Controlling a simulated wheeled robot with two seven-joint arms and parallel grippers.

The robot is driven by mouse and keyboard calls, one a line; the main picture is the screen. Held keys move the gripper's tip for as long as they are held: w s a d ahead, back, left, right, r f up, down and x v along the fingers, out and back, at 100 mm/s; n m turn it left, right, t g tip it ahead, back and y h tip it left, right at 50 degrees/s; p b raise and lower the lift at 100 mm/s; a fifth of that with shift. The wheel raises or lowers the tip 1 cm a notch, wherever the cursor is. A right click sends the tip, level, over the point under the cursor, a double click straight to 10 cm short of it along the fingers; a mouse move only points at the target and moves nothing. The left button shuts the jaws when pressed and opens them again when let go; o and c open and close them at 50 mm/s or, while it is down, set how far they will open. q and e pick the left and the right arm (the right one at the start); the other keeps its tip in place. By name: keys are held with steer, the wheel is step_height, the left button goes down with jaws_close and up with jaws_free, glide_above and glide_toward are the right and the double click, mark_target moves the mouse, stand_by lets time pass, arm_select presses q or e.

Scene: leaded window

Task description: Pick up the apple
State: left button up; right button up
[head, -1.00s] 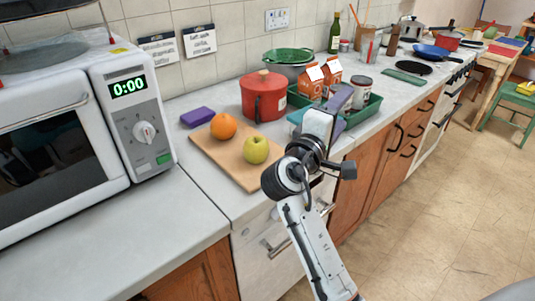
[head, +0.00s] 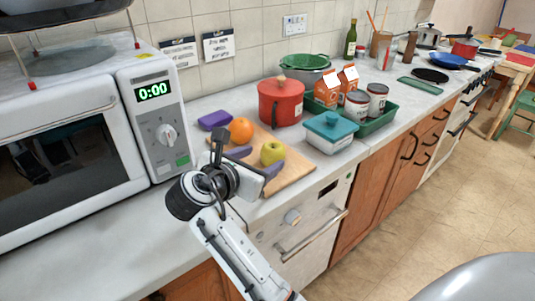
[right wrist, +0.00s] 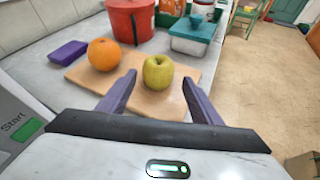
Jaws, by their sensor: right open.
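A yellow-green apple (head: 272,152) sits on a wooden cutting board (head: 294,176) on the counter. It also shows in the right wrist view (right wrist: 158,72). My right gripper (head: 256,160) is open and empty, with its purple fingers low over the board's near edge. In the right wrist view the fingers (right wrist: 158,100) point toward the apple, which shows between and just beyond their tips. I cannot tell whether a finger touches it. An orange (head: 241,130) lies on the board to the left of the apple. My left gripper is not in view.
A red pot (head: 281,102) stands behind the board, and a teal-lidded container (head: 329,132) stands to its right. A purple block (head: 214,120) lies behind the orange. A microwave (head: 150,130) stands at the left. Bare counter (head: 130,220) lies in front of the microwave.

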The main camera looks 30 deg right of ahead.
mark_target(273, 153)
steer(key=x, duration=0.8)
steer(key=shift+w+d+f, duration=0.15)
steer(key=shift+w+f, duration=0.1)
steer(key=shift+f, duration=0.15)
steer(key=shift+c, duration=0.3)
steer(key=c, duration=0.8)
steer(key=shift+r, duration=0.1)
